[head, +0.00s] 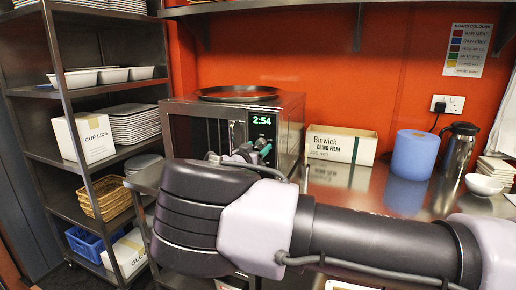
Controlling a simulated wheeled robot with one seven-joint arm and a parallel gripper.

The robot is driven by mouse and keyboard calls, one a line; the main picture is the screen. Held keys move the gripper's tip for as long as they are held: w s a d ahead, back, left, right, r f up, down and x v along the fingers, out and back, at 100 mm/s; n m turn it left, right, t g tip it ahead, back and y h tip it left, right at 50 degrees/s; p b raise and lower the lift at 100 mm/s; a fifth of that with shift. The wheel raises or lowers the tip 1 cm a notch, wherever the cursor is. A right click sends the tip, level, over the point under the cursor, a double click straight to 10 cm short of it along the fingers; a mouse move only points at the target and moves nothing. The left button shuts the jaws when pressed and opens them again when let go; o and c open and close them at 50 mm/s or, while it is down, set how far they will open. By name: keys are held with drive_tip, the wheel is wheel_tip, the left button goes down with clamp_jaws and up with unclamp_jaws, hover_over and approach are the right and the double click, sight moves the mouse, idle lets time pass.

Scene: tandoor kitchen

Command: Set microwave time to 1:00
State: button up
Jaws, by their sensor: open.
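The microwave (184,130) is a steel box on the steel counter, with its door on the left of its front and a control panel on the right. Its green display (262,120) reads 2:54. My arm crosses the foreground and hides the lower part of the microwave. My gripper (262,146) shows only in part beyond the arm, in front of the control panel just below the display. It is open, with nothing seen between its fingers. The buttons or knob behind it are mostly hidden, and I cannot tell whether the fingers touch the panel.
A round dark pan (238,93) lies on top of the microwave. A cling film box (341,146), a blue roll (414,154) and a steel flask (459,150) stand to its right on the counter. A metal shelf rack (59,80) stands close on the left.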

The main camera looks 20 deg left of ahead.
drive_tip(key=shift+w, duration=0.2)
clamp_jaws()
